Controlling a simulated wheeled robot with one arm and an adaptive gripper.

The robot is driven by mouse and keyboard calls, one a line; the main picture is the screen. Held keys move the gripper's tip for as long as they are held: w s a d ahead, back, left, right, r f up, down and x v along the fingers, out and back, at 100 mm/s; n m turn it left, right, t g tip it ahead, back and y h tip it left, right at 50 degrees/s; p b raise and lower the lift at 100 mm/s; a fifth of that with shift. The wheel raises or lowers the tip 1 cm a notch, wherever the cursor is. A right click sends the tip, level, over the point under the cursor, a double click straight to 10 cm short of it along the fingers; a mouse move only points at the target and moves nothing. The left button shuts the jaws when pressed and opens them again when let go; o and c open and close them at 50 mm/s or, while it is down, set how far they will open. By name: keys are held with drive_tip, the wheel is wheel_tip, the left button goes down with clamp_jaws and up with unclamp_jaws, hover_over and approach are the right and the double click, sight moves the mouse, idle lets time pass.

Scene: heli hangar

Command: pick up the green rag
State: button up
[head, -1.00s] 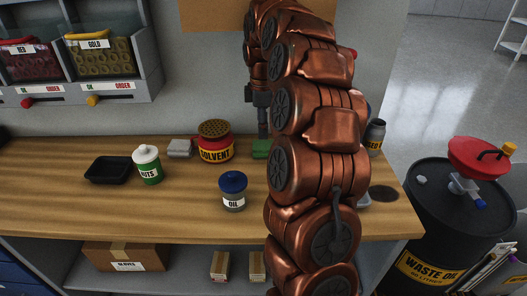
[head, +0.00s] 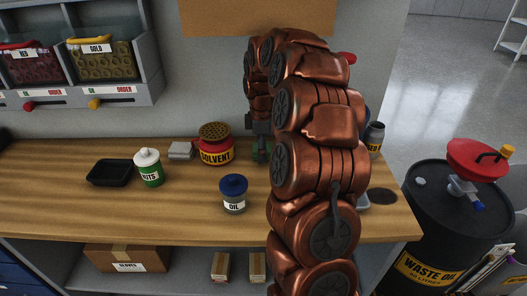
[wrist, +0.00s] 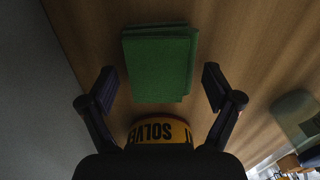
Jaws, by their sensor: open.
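The green rag (wrist: 158,65) lies folded flat on the wooden bench top in the wrist view. In the head view only a small green part of it shows (head: 262,152), mostly hidden behind my arm and gripper. My gripper (wrist: 159,90) is open, with one finger on each side of the rag's near end in the wrist view. It points down over the rag with nothing held. I cannot tell how far the fingertips are above the bench.
The red solvent can (head: 215,146) stands close beside my gripper; its yellow label (wrist: 160,131) shows in the wrist view. A grey block (head: 181,150), an oil jar (head: 233,195), a nuts bottle (head: 148,168) and a black tray (head: 109,172) stand to the left. A wall is behind.

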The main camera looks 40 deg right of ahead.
drive_tip(key=c, duration=1.2)
drive_tip(key=shift+r, duration=0.15)
wheel_tip(320, 180, up, 18)
drive_tip(key=b, duration=0.1)
idle(0.4)
drive_tip(key=o, duration=0.6)
drive_tip(key=c, duration=0.5)
